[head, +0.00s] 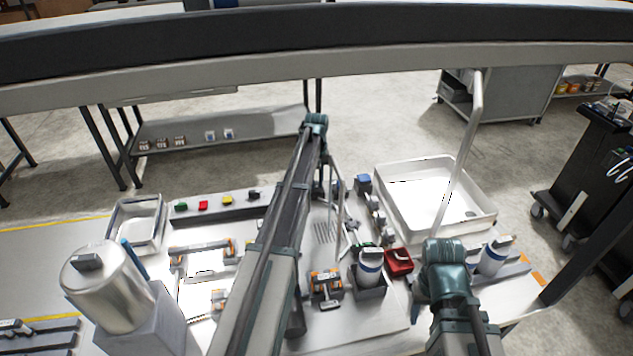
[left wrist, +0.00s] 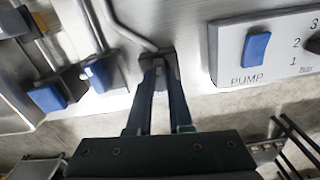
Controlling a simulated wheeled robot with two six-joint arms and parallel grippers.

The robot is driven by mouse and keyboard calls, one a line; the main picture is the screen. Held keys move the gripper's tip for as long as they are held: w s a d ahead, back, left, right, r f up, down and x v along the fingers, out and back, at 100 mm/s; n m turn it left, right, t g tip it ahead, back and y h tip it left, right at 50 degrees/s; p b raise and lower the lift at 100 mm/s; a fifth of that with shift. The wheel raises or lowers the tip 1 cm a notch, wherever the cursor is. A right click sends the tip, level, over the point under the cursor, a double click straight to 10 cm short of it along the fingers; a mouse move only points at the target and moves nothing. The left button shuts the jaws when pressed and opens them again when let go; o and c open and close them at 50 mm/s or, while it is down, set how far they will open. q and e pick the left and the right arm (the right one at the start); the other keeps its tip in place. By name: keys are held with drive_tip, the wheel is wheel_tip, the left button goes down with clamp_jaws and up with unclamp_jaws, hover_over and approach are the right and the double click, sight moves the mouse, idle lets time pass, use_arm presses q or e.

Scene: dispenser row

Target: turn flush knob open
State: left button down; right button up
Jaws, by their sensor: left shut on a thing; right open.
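In the left wrist view, my left gripper (left wrist: 159,82) has its two dark fingers closed around a small dark knob (left wrist: 158,60) at the end of a bent grey pipe. Its markings and how far it is turned cannot be read, as the fingers cover part of it. In the head view, my left arm reaches forward over the middle of the bench, and its gripper is hidden or too small to make out. My right arm shows at the lower right, but its gripper does not show.
Left of the gripper are blue-handled valves (left wrist: 97,74). To the right is a white panel marked PUMP with a blue switch (left wrist: 257,48). In the head view, a white basin (head: 400,215) stands at right, a steel canister (head: 105,290) at left, and a red container (head: 398,262) between the arms.

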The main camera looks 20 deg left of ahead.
sight(316, 184)
use_arm(q)
drive_tip(key=shift+n, duration=0.6)
drive_tip(key=c, duration=0.8)
unclamp_jaws()
drive_tip(key=shift+r, duration=0.1)
use_arm(e)
drive_tip(key=shift+r, duration=0.1)
use_arm(q)
wheel_tip(316, 184, up, 14)
drive_tip(key=p, duration=1.3)
drive_tip(key=shift+f+p, duration=0.2)
drive_tip(key=shift+p, duration=0.2)
use_arm(e)
wheel_tip(316, 184, up, 14)
drive_tip(key=shift+f, duration=0.2)
